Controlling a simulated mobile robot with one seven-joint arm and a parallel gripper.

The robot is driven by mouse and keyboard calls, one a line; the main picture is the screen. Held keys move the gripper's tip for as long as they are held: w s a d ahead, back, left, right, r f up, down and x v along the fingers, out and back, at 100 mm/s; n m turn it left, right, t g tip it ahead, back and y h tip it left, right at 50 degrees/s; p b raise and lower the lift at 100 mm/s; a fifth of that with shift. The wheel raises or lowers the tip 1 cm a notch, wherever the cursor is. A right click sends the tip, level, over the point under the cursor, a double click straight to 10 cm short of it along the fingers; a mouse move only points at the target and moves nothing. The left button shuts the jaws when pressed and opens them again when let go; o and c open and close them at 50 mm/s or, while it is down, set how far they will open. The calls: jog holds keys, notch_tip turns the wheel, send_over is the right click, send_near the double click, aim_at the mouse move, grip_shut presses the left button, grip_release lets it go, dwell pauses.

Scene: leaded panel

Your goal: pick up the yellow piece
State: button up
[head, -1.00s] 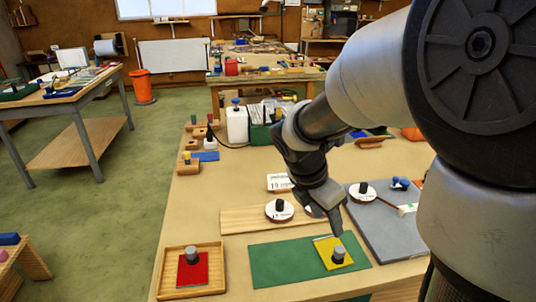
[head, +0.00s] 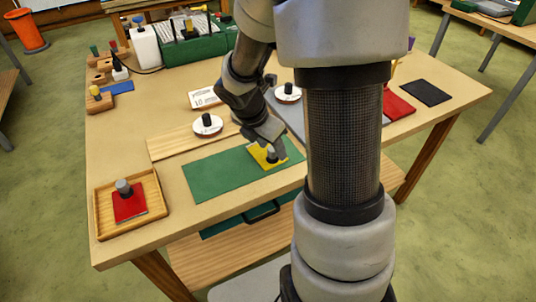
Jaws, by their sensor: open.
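The yellow piece (head: 267,157) is a flat square with a grey knob (head: 271,153) standing on it. It lies on the right end of the green mat (head: 215,176), near the table's front edge. My gripper (head: 272,142) is open and points down just above the yellow piece, close to its knob. The fingertips are small in this view, and I cannot tell whether they touch the knob or stand around it.
A wooden tray (head: 99,218) at the front left holds a red piece (head: 129,204) with a grey knob. A wooden board (head: 165,146) and a white disc with a black knob (head: 207,125) lie behind the mat. A green toolbox (head: 190,45) stands at the back.

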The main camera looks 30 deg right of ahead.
jog(key=shift+x, duration=1)
jog(key=c, duration=1.1)
notch_tip(320, 180, up, 10)
jog(key=p, duration=0.3)
